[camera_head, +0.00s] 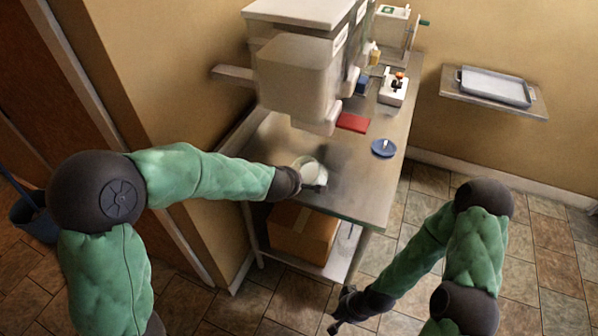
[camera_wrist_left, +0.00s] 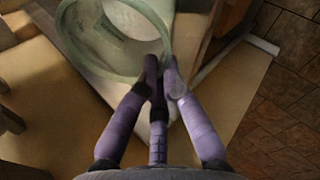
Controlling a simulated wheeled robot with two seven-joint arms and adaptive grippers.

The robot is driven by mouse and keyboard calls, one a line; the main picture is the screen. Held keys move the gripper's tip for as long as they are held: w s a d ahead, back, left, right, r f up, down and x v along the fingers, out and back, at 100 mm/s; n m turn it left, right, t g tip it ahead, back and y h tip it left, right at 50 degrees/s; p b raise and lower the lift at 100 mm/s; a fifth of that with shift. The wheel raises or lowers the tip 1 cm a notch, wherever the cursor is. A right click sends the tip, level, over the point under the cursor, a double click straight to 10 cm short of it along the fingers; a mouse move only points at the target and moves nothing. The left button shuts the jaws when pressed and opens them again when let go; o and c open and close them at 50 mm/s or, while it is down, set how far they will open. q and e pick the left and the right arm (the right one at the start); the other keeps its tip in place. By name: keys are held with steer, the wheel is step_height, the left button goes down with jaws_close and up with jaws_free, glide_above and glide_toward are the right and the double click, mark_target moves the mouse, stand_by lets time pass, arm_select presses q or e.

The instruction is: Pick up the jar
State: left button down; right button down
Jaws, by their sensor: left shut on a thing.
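The jar (camera_head: 311,171) is clear glass with a pale inside, over the near left part of the steel table. My left gripper (camera_head: 300,184) is shut on its near side. In the left wrist view the jar (camera_wrist_left: 92,62) shows its thick round rim, and the fingers of my left gripper (camera_wrist_left: 161,75) close on the rim wall. I cannot tell whether the jar's base touches the table. My right gripper (camera_head: 341,308) hangs low over the floor, away from the table, with its fingers apart and empty.
The steel table (camera_head: 350,190) also holds a blue lid (camera_head: 384,148), a red block (camera_head: 353,122) and a small white device (camera_head: 393,89). A large dispenser (camera_head: 297,75) overhangs the back left. A cardboard box (camera_head: 303,235) sits on the lower shelf. A wall shelf carries a tray (camera_head: 495,87).

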arm_select(q)
steer(key=s+a, duration=0.2)
steer(key=s, duration=0.6)
steer(key=shift+s+a, duration=0.25)
steer(key=shift+a, duration=0.15)
steer(key=shift+r, duration=0.15)
steer(key=g+y+p, duration=0.1)
steer(key=g+p, duration=0.2)
steer(key=p, duration=1.5)
steer(key=g+p, duration=0.3)
steer(key=p, duration=1.5)
steer(key=shift+y, duration=0.4)
